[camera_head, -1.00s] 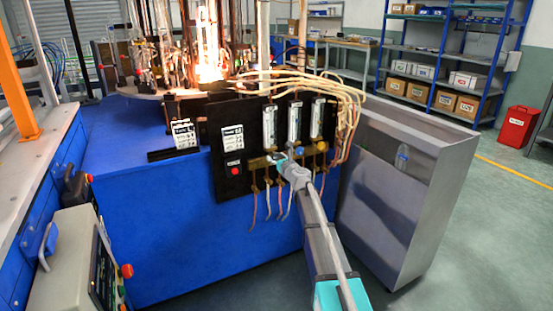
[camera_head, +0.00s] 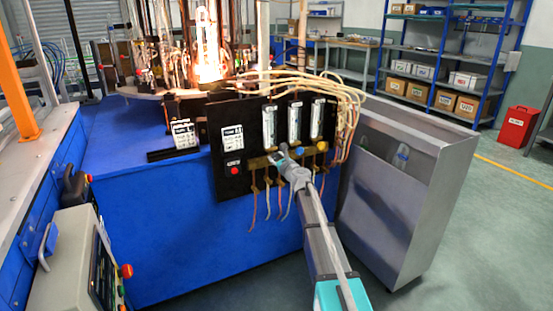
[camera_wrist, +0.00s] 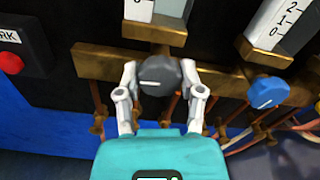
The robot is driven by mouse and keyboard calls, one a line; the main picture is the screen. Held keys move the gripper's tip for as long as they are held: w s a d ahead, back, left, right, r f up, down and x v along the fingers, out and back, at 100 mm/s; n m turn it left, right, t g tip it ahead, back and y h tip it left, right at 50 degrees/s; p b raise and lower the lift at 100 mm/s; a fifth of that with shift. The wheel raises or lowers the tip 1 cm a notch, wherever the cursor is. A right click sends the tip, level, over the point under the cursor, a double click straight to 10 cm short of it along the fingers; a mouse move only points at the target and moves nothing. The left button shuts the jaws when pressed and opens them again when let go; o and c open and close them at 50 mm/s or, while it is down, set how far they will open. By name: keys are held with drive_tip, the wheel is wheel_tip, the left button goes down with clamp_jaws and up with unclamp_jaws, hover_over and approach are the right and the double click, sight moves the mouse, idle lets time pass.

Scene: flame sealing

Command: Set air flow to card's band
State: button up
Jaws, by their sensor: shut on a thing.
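A black panel (camera_head: 222,181) on the blue machine carries three flowmeters: left (camera_head: 269,127), middle (camera_head: 294,122) and right (camera_head: 317,120). Below them is a brass manifold (camera_wrist: 95,61) with valve knobs. My gripper (camera_wrist: 160,78) is shut on the dark grey knob (camera_wrist: 158,75) under the left flowmeter, one finger on each side. The knob's white mark lies roughly level in the wrist view. A blue knob (camera_wrist: 268,92) sits to its right, and a yellow knob (camera_head: 321,147) shows further right. White printed cards stand on the panel (camera_head: 232,138) and left of it (camera_head: 184,133); their text and the float heights are unreadable.
A red button (camera_wrist: 10,63) is on the panel left of my gripper. Hoses hang below the manifold, and pale tubes (camera_head: 300,82) loop above the flowmeters. A bright flame (camera_head: 208,73) burns behind the panel. A metal cabinet (camera_head: 400,200) stands close on the right.

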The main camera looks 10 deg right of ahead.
drive_tip(key=o, duration=1.2)
drive_tip(key=v, duration=1.2)
